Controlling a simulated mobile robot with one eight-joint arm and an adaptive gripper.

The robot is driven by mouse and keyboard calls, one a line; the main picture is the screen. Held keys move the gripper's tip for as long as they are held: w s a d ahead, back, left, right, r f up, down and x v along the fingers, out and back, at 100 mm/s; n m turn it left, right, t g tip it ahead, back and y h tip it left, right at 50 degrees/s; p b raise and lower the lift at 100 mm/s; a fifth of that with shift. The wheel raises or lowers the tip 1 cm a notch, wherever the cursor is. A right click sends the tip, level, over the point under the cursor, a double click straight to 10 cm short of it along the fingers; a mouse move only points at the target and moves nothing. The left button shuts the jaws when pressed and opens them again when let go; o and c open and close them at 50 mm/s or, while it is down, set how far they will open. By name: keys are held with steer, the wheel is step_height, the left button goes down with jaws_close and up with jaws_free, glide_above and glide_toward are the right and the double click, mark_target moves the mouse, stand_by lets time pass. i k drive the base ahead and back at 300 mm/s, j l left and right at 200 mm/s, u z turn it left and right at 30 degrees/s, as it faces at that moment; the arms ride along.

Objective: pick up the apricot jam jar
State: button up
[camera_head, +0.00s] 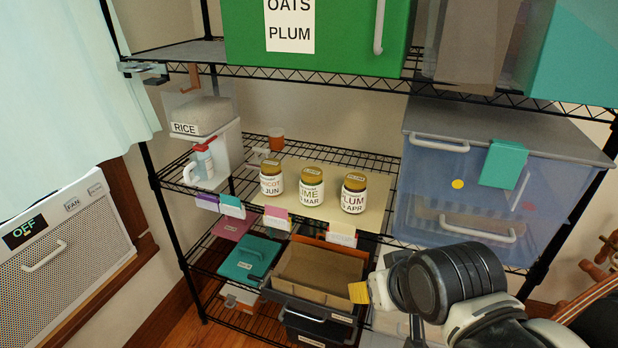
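The apricot jam jar (271,178) stands upright on the middle wire shelf, on a cream mat (377,213). It is a glass jar with a gold lid and a white label on which "ICOT" and "JUN" can be read. It is the leftmost of three similar jars. The lime jar (311,187) marked MAR and the plum jar (353,194) marked APR stand to its right, with small gaps between them. My arm reaches in from the lower right, below and to the right of the jars.
A blue translucent bin (445,185) stands right. The green OATS PLUM box (350,40) sits above. Coloured tags hang on the shelf's front edge. An open box (318,270) lies below.

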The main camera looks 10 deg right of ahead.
mark_target(272, 175)
steer(key=i+j+z, duration=0.2)
steer(key=j, duration=0.15)
steer(key=j+z, duration=0.15)
steer(key=j, duration=0.25)
steer(key=i+j+z, duration=0.2)
steer(key=j, duration=0.2)
steer(key=k, duration=0.05)
